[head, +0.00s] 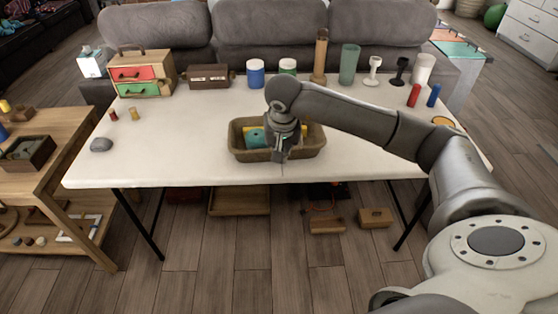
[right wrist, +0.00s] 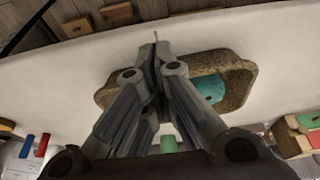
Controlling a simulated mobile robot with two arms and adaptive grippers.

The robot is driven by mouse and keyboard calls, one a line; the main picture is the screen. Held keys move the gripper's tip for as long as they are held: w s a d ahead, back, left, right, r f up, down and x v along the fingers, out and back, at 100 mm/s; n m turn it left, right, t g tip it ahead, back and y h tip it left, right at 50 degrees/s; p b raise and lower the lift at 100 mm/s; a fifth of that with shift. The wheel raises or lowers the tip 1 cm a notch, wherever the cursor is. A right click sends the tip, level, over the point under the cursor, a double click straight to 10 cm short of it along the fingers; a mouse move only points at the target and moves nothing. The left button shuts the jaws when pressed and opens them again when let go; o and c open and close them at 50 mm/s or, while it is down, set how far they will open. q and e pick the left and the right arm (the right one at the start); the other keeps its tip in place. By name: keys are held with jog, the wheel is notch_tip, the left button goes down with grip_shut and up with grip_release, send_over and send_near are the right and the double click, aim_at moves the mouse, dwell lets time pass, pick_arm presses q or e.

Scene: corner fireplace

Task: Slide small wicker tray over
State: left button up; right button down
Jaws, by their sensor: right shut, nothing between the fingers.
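The small brown wicker tray (head: 240,154) sits on the white table near its front edge. It also shows in the right wrist view (right wrist: 247,88), partly hidden behind my fingers. A teal item (head: 256,136) and some yellow pieces lie in it; the teal item shows in the right wrist view too (right wrist: 209,88). My right gripper (head: 279,154) points down over the middle of the tray. Its fingers (right wrist: 155,42) are shut and empty, and they overlap the tray's front wall. I cannot tell whether they touch it. My left gripper is not in view.
The white table (head: 180,160) is clear left and right of the tray. A drawer box (head: 141,75), brown box (head: 208,76), cups and goblets line the back. A grey stone (head: 101,145) lies front left. Wooden boxes (head: 375,217) lie on the floor below.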

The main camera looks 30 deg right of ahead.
jog(key=x, duration=0.3)
jog(key=w+p+x, duration=0.1)
jog(key=x, duration=0.2)
jog(key=w+x, duration=0.1)
jog(key=x, duration=0.3)
jog(key=shift+d+r, duration=0.2)
jog(key=shift+d, duration=0.25)
jog(key=shift+w+d+p, duration=0.3)
jog(key=shift+w+d, duration=0.1)
jog(key=shift+w, duration=0.25)
